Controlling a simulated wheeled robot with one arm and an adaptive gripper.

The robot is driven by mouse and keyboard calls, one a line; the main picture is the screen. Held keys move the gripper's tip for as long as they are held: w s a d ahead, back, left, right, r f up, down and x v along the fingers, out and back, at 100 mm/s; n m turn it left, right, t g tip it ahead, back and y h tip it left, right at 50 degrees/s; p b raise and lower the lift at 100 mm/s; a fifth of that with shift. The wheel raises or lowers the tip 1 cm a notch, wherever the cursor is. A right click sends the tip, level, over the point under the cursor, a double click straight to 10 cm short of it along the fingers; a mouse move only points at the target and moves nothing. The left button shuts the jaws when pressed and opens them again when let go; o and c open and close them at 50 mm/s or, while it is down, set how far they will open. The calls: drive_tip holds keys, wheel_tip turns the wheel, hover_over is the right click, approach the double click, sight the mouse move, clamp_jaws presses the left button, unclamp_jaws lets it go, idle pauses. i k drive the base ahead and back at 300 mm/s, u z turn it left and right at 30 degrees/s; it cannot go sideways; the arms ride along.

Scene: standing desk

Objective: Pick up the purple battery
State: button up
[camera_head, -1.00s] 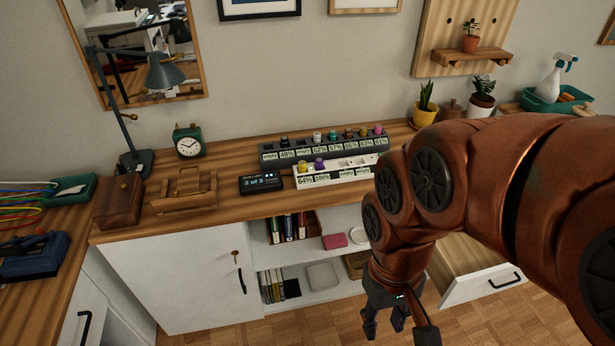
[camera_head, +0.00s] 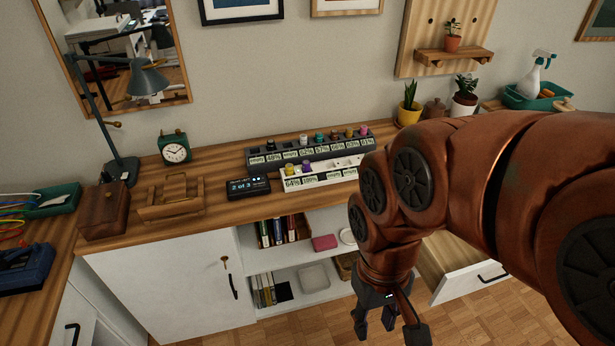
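A purple battery (camera_head: 307,167) stands upright in the white rack (camera_head: 349,172) on the desk, beside a yellow battery (camera_head: 290,170). A dark rack (camera_head: 254,160) behind it holds several batteries, including a magenta-pink one (camera_head: 364,130) at its right end. Small percentage displays run along both racks. My gripper (camera_head: 388,328) hangs low in front of the desk, pointing down, well below and right of the purple battery. Its fingers are spread and nothing shows between them.
A small display box (camera_head: 249,187) reading "2 of 3" stands left of the white rack. A wooden holder (camera_head: 172,199), clock (camera_head: 174,148) and lamp (camera_head: 147,80) are farther left. Potted plants (camera_head: 409,105) stand at the back right. A drawer (camera_head: 470,285) sticks out at lower right.

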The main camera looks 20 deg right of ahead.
sight(306, 164)
drive_tip(key=u, duration=0.5)
drive_tip(key=k, duration=1.15)
drive_tip(key=z, duration=0.35)
drive_tip(key=i, duration=1.55)
drive_tip(key=u, duration=0.55)
